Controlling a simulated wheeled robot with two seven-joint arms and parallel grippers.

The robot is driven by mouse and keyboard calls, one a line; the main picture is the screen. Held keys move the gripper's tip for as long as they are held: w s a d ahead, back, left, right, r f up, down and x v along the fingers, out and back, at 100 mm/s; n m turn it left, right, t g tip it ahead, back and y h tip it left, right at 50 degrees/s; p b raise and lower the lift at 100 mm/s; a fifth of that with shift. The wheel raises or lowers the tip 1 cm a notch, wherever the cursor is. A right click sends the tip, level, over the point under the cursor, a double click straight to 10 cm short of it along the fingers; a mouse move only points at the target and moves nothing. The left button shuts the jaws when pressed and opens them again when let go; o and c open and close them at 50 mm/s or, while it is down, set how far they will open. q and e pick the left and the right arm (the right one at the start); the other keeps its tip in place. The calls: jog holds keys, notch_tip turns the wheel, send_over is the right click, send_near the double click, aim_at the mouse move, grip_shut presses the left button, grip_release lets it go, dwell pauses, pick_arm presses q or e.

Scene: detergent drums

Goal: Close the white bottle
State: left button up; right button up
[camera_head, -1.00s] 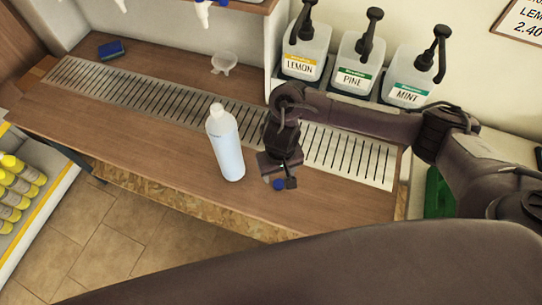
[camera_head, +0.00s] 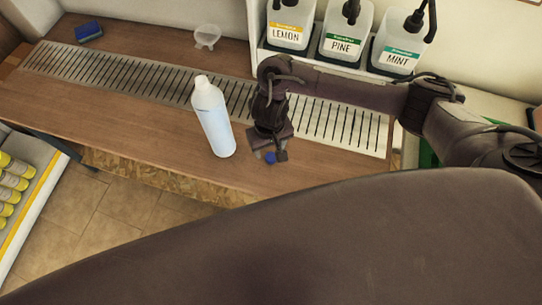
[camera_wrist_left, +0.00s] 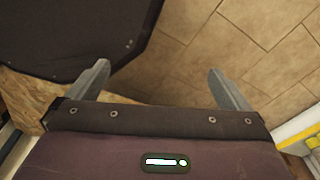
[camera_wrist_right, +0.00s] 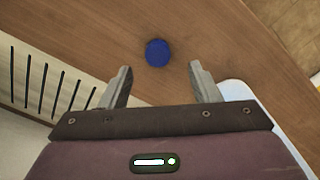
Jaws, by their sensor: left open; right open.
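The white bottle (camera_head: 213,118) stands upright on the wooden counter in the head view, pale blue-white with a white neck at its top. A blue cap (camera_head: 270,158) lies on the counter just right of the bottle. My right gripper (camera_head: 268,154) points down above the cap. In the right wrist view the blue cap (camera_wrist_right: 158,53) lies ahead of the open, empty fingers (camera_wrist_right: 160,85), and part of the bottle (camera_wrist_right: 243,92) shows at the right. My left gripper (camera_wrist_left: 160,80) is open and empty above the floor in its wrist view; it is not seen in the head view.
A slotted metal drain strip (camera_head: 130,82) runs along the counter (camera_head: 110,120). Lemon (camera_head: 287,30), pine (camera_head: 343,42) and mint (camera_head: 397,52) pump containers stand at the back right. A clear funnel (camera_head: 207,36) and a blue sponge (camera_head: 89,32) lie at the back. The counter left of the bottle is clear.

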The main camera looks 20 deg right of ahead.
aim_at(271, 157)
jog(key=f+b, duration=0.1)
jog(key=f, duration=0.1)
jog(key=f+b, duration=0.1)
jog(key=f, duration=0.1)
jog(key=shift+s+d, duration=0.1)
jog(key=shift+d, duration=0.1)
jog(key=shift+f, duration=0.6)
pick_arm(q)
jog(key=shift+s+a+f, duration=0.1)
jog(key=shift+s+f, duration=0.3)
jog(key=shift+f, duration=0.25)
jog(key=shift+s+f, duration=0.35)
jog(key=shift+f, duration=0.25)
jog(key=shift+w, duration=0.1)
pick_arm(e)
jog(key=c, duration=1)
